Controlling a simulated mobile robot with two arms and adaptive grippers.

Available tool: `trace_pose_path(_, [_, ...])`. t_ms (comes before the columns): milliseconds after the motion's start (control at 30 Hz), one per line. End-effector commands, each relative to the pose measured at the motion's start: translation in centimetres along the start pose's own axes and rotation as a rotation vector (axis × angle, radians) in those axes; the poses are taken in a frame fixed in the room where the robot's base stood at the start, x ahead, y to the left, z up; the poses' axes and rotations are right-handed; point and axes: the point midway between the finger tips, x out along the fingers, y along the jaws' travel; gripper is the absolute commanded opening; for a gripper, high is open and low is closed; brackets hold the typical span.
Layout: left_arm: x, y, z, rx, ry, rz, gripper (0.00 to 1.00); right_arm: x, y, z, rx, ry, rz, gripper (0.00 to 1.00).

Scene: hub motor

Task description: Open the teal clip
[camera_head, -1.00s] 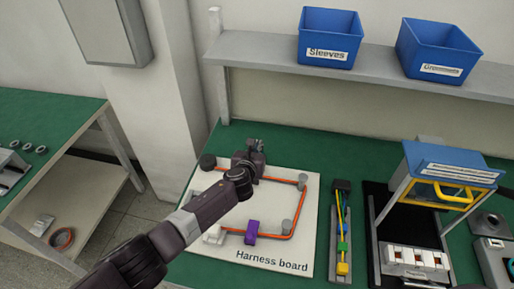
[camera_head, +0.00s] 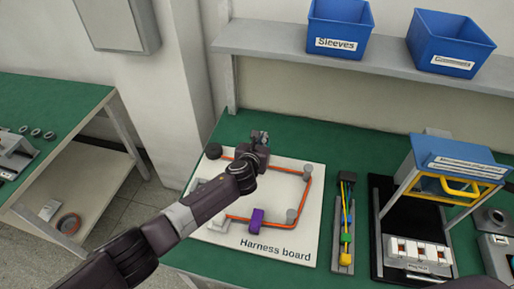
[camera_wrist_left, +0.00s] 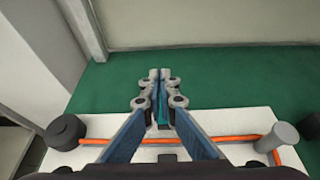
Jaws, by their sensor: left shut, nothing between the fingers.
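A thin teal sliver (camera_wrist_left: 163,113), probably the teal clip, shows between my left fingers in the left wrist view. Most of it is hidden, so I cannot tell whether it is open or closed. My left gripper (camera_head: 263,135) is shut and empty over the back edge of the white harness board (camera_head: 283,254). Its fingertips (camera_wrist_left: 156,76) lie close together in the wrist view. In the head view the gripper hides the clip's place. My right gripper is not in view.
An orange cable (camera_head: 300,205) runs round the board past grey posts (camera_head: 307,172), a black round peg (camera_head: 214,151) and a purple clip (camera_head: 256,220). Green table is clear behind.

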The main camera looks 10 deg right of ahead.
Motion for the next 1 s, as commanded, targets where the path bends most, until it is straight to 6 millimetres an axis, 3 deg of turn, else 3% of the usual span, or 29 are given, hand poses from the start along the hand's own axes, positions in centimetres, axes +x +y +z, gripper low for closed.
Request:
trace_pose_path(600, [-7.7,0.0,-0.1,0.001,0.002,-0.002,0.0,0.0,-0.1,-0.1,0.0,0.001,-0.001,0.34])
trace_pose_path(1000, [-9.6,0.0,-0.1,0.0,0.003,0.0,0.0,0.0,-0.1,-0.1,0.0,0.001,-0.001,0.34])
